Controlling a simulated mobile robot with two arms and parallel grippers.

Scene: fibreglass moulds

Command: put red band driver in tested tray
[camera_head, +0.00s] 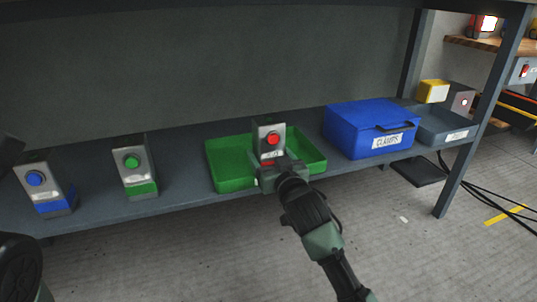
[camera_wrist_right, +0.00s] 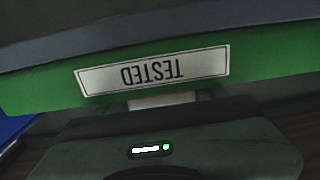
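The red band driver (camera_head: 270,137) is a silver block with a red button and a bit of red band low on its front. In the head view it is upright at the green tested tray (camera_head: 231,178). My right gripper (camera_head: 272,174) is at its lower front, by the tray's front wall. The gripper hides the driver's base, so I cannot tell whether it rests on the tray floor. The fingers are not clear in either view. The right wrist view shows the tray's TESTED label (camera_wrist_right: 153,71) upside down, close up.
A driver with a green button (camera_head: 133,163) and one with a blue button (camera_head: 37,180) stand left of the tray on the grey shelf (camera_head: 182,165). A blue CLAMPS box (camera_head: 352,143) is just right of it. A grey-blue bin (camera_head: 443,128) stands further right.

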